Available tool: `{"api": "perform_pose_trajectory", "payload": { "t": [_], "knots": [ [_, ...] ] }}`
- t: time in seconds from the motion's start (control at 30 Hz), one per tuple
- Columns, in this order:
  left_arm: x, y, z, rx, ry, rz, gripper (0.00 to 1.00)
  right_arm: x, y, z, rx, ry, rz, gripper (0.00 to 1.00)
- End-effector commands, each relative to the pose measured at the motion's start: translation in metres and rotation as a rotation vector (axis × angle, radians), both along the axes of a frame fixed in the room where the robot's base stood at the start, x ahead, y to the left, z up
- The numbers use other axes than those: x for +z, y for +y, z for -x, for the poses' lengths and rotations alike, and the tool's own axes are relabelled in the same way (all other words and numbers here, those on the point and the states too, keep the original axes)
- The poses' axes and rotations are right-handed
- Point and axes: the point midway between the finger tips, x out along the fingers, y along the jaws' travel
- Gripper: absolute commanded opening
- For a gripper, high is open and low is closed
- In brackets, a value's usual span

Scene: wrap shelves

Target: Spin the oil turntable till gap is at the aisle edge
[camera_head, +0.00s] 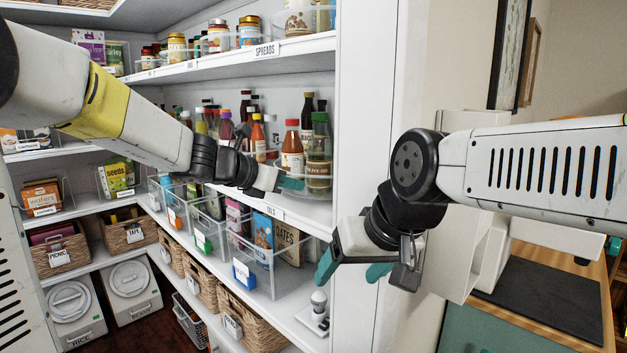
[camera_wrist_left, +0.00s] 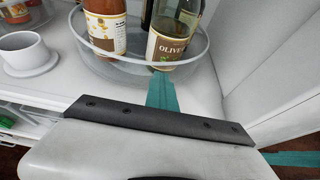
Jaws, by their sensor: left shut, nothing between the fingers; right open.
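The oil turntable (camera_head: 318,193) is a clear round tray with a raised rim on the middle shelf, above the OILS label. It also shows in the wrist view (camera_wrist_left: 120,71). A red sauce bottle (camera_head: 292,150) and a green olive oil bottle (camera_wrist_left: 172,35) stand at its near side, with darker bottles behind. I cannot make out an empty gap on it. My left gripper (camera_head: 290,184) is shut and empty, its teal tip at the near rim below the olive oil; contact is unclear. My right gripper (camera_head: 352,270) is open and empty, in front of the shelf's end panel.
A white cup-like object (camera_wrist_left: 27,56) stands left of the turntable. A white upright panel (camera_head: 362,120) bounds the shelf on the right. Clear bins (camera_head: 262,262) and wicker baskets (camera_head: 245,318) fill the lower shelves. The SPREADS shelf (camera_head: 285,46) lies above.

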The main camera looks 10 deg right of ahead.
Motion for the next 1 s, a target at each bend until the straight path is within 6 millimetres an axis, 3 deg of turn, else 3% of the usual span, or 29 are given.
{"api": "perform_pose_trajectory", "payload": {
  "t": [0.57, 1.0],
  "knots": [
    [0.003, -0.008, 0.005, 0.002, -0.006, 0.003, 0.0, 0.0, 0.0, 0.0, 0.0, 0.0, 0.0, 0.73],
    [0.003, -0.025, 0.016, 0.003, -0.006, 0.002, 0.0, 0.0, 0.0, 0.0, 0.0, 0.0, 0.0, 0.73]
  ]
}}
